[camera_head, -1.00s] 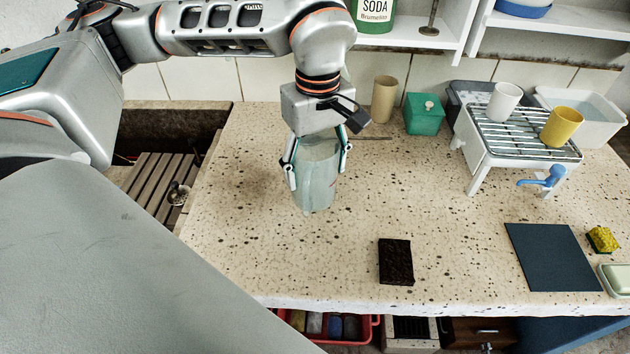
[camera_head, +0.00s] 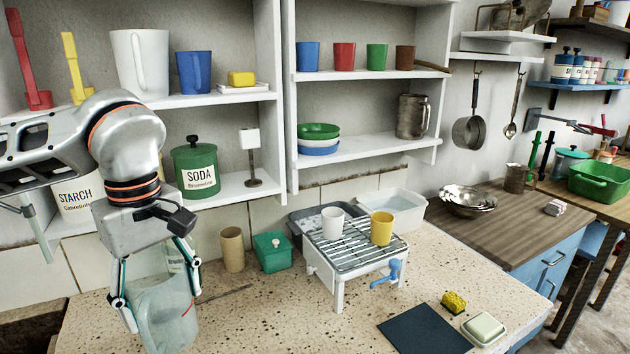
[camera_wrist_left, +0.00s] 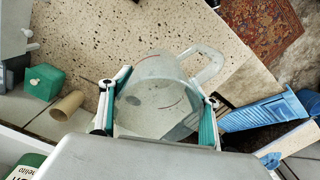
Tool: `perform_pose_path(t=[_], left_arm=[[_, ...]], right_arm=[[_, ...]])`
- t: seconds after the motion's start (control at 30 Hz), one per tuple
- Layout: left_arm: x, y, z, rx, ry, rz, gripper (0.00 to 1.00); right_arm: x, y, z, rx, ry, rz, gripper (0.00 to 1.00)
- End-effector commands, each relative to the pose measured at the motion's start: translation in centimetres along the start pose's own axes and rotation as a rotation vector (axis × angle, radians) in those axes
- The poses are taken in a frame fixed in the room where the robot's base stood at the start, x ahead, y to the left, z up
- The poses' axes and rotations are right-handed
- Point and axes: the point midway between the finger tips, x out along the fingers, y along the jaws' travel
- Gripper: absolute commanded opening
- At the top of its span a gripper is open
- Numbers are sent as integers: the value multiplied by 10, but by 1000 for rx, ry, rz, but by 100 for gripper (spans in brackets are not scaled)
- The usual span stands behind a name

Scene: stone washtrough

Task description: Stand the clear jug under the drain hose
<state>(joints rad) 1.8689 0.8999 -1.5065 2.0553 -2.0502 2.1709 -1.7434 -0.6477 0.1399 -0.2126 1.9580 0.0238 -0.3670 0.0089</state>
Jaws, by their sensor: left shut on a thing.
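The clear jug (camera_head: 165,318) is upright at the lower left of the head view. My left gripper (camera_head: 158,298) is around its sides from above and shut on it. The wrist view shows the jug (camera_wrist_left: 155,98) between the fingers of the left gripper (camera_wrist_left: 158,105), its handle toward the upper right. The jug's base is cut off in the head view, so I cannot tell whether it touches the counter. A short blue spout (camera_head: 388,274), perhaps the drain hose, sticks out from the white drying rack (camera_head: 340,285), right of the jug. My right gripper is out of view.
A tan cup (camera_head: 232,249) and green box (camera_head: 272,252) stand between jug and rack. A white cup (camera_head: 332,222) and yellow cup (camera_head: 382,228) stand on the rack. A dark mat (camera_head: 424,332) lies in front. The speckled counter (camera_head: 270,320) is clear before the rack.

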Motion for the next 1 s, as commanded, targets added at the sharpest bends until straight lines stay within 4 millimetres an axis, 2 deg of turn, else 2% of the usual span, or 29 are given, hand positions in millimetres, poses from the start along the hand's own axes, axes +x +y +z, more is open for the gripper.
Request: perform_pose_path(t=[0.3, 0.4, 0.5, 0.67, 1.0], left_arm=[[94, 28, -3, 606, 12, -5, 38], [120, 31, -2, 771, 11, -4, 38], [136, 34, -1, 889, 11, -1, 38], [148, 35, 0, 971, 10, 3, 38], [149, 35, -1, 975, 10, 3, 38]], right_arm=[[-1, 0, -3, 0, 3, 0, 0], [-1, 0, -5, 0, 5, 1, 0], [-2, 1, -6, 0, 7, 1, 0], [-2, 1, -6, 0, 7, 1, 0], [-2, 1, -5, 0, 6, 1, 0]])
